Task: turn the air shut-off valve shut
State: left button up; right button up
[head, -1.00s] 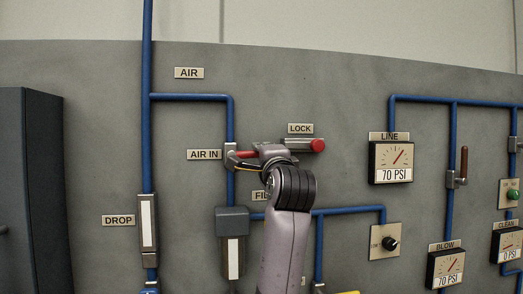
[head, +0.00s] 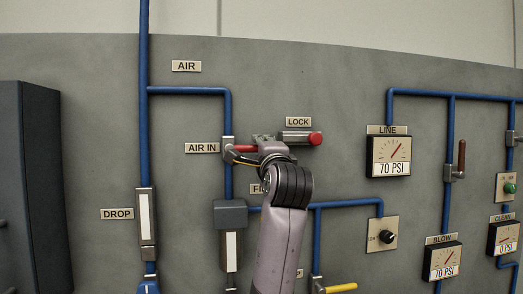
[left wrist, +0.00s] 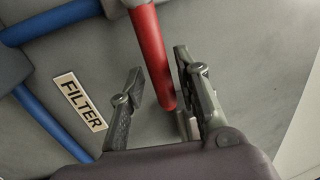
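The air shut-off valve (head: 228,151) sits on the blue pipe beside the AIR IN label. Its red handle (head: 244,149) sticks out sideways to the right, across the vertical pipe. In the left wrist view the red handle (left wrist: 150,55) passes between the two fingers of my left gripper (left wrist: 160,62). The fingers stand apart on either side of it, with a gap showing at least on the left. In the head view my left gripper (head: 262,146) is at the handle and partly hides it. My right gripper is not in view.
A LOCK fitting with a red end (head: 315,138) is just right of my gripper. The FILTER label (left wrist: 80,101) and blue pipes are close by. Gauges (head: 389,156) and a brown-handled valve (head: 461,155) are farther right. A dark cabinet (head: 45,180) stands at the left.

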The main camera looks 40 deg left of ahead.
pick_arm(q)
jog(key=shift+o, duration=0.2)
jog(key=shift+s, duration=0.1)
jog(key=v, duration=1.2)
jog(key=shift+f, duration=0.15)
